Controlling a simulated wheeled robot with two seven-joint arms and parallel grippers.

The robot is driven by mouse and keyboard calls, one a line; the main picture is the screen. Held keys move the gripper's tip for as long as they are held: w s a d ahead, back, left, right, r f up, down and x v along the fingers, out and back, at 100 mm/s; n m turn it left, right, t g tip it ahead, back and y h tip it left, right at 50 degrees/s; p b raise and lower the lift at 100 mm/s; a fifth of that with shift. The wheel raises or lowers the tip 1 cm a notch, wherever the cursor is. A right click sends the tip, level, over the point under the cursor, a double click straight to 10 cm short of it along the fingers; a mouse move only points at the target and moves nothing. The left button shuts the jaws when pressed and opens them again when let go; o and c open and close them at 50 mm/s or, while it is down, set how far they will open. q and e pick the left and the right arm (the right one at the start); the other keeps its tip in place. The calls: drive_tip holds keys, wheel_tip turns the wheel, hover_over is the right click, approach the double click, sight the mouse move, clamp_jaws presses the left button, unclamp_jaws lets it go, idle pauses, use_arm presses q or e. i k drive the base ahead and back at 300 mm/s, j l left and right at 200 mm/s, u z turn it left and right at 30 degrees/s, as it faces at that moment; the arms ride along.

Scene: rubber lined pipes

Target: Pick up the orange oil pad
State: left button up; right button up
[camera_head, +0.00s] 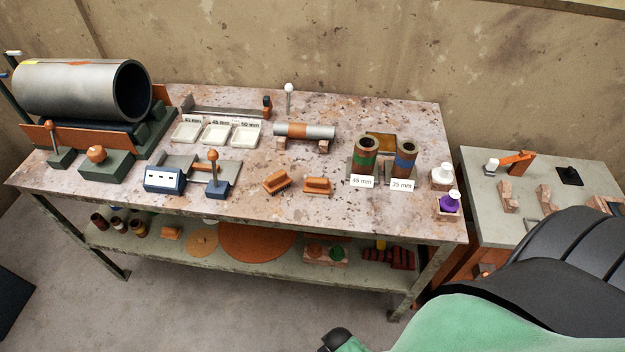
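Several orange things lie on the table, and I cannot tell for certain which is the oil pad. A flat amber-orange square (383,139) lies at the back right, partly hidden behind two upright lined pipe pieces. Two small orange blocks with raised handle-like tops, a left block (277,182) and a right block (317,187), sit near the front middle. Neither gripper shows clearly. Green and black parts, probably of my arm, fill the lower right corner. Nothing is seen touching the orange things.
The speckled table (345,107) carries a large lined pipe (75,88) at left, white trays (216,134), a small pipe on blocks (303,131), labelled pipe pieces (403,160) and white-capped bottles (442,174). A side table (535,180) stands right. The table front between blocks and bottles is fairly clear.

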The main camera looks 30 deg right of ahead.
sight(318, 186)
drive_tip(key=z, duration=1.05)
